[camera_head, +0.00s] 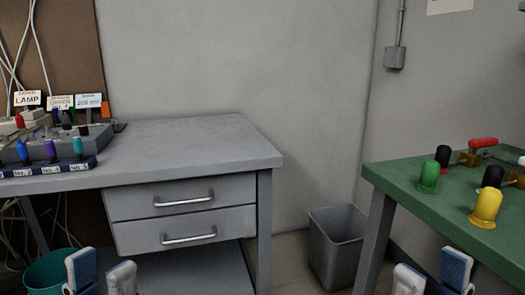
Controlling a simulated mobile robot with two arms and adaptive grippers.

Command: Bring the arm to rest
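My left gripper (102,276) shows at the bottom left edge, in front of the grey desk. Its two fingertips stand apart with nothing seen between them. My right gripper (433,277) shows at the bottom right edge, near the green table. Its fingertips are also apart and look empty. Only the fingertips of both grippers are in view; the rest of both arms is out of the picture.
A grey desk (190,143) with two shut drawers carries a device with coloured knobs (50,150). A green table (405,178) holds coloured terminals. A grey bin (335,255) stands between them. A teal bucket (40,272) is at lower left.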

